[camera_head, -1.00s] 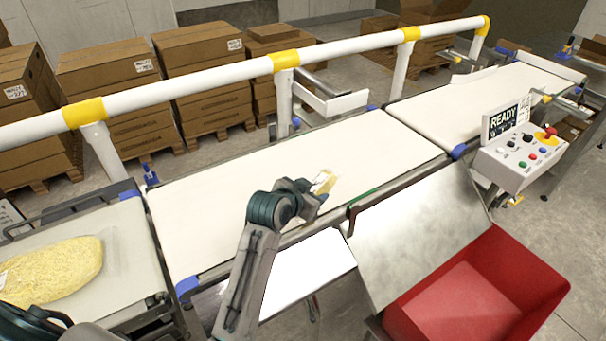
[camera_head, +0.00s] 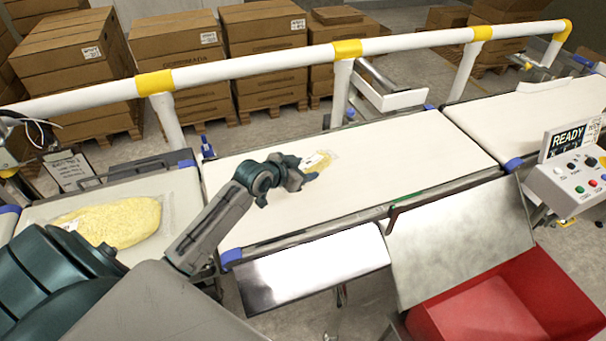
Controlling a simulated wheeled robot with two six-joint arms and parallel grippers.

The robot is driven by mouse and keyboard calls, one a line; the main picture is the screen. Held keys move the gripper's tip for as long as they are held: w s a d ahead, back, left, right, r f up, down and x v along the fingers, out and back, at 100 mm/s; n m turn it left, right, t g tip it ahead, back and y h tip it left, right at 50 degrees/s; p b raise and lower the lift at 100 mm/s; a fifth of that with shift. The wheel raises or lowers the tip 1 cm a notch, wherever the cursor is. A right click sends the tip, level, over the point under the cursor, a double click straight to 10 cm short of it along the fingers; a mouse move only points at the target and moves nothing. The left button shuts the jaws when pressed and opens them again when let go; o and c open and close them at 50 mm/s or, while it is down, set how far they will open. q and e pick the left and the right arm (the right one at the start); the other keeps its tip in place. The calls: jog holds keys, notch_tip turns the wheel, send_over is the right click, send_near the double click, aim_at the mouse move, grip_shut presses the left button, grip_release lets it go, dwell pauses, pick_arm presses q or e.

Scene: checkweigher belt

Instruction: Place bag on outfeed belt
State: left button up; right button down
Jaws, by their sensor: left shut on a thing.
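My left gripper (camera_head: 306,174) is over the middle of the long white belt (camera_head: 400,145). It is shut on a small clear bag with yellow contents and a white patch (camera_head: 323,161). The bag sticks out past the fingertips; part of it is hidden by the gripper. I cannot tell whether the bag touches the belt. A larger bag of yellow shreds (camera_head: 118,220) lies flat on the left belt (camera_head: 180,190). Another white belt (camera_head: 530,110) continues at the right. No label shows which belt is the outfeed. My right gripper is not in view.
A white rail with yellow bands (camera_head: 250,68) runs behind the belts. A metal chute (camera_head: 450,240) and a red bin (camera_head: 545,285) stand in front. A control box reading READY (camera_head: 575,180) is at the right. Cartons (camera_head: 265,60) are stacked behind.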

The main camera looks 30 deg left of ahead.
pick_arm(q)
jog(key=shift+f, duration=0.35)
notch_tip(320, 180, down, 2)
jog(key=shift+f+p, duration=0.1)
jog(key=shift+p, duration=0.55)
jog(key=shift+f, duration=0.35)
jog(key=o, duration=1.3)
jog(key=shift+o, duration=0.2)
